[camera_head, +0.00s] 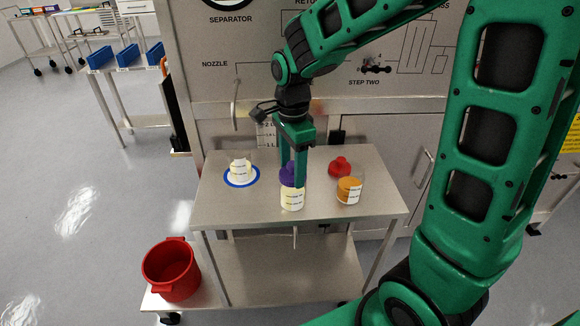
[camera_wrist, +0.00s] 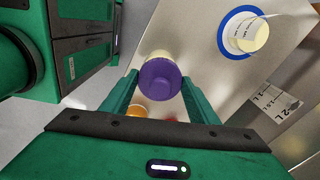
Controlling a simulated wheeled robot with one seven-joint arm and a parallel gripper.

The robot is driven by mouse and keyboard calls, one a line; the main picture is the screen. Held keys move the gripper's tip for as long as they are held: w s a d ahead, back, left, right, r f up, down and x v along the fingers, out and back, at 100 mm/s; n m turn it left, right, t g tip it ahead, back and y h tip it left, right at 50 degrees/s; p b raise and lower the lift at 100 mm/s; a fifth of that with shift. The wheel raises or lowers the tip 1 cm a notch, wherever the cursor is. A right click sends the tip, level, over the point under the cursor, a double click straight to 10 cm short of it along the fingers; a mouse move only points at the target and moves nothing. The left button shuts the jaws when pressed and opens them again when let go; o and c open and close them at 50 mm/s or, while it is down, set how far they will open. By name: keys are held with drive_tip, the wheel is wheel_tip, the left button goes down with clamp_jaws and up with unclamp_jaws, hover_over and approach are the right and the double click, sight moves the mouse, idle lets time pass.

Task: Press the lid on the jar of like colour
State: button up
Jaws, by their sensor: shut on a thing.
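My gripper (camera_head: 294,180) points down over the middle of the steel table and is shut on a purple lid (camera_head: 287,174). In the wrist view the purple lid (camera_wrist: 161,76) sits between the two fingers. Directly below it is a pale, labelled jar (camera_head: 292,199); I cannot tell whether the lid is pressed fully down. A jar with orange contents (camera_head: 344,188) stands upright to the right. A red lid (camera_head: 340,167) lies behind it. A white jar (camera_head: 240,168) stands at the left within a blue ring (camera_head: 230,182). One finger partly hides the purple lid.
The steel table (camera_head: 250,211) has free room at its front left. A red bucket (camera_head: 171,270) stands on a low shelf at lower left. A cabinet wall with printed diagrams stands behind the table. Blue bins (camera_head: 128,55) sit on a stand at far left.

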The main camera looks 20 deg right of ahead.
idle(0.4)
drive_tip(key=o, duration=1.6)
drive_tip(key=shift+c, duration=0.2)
drive_tip(key=shift+d+r, duration=0.1)
drive_tip(key=shift+r, duration=3.4)
clamp_jaws()
drive_tip(key=shift+f, duration=1.45)
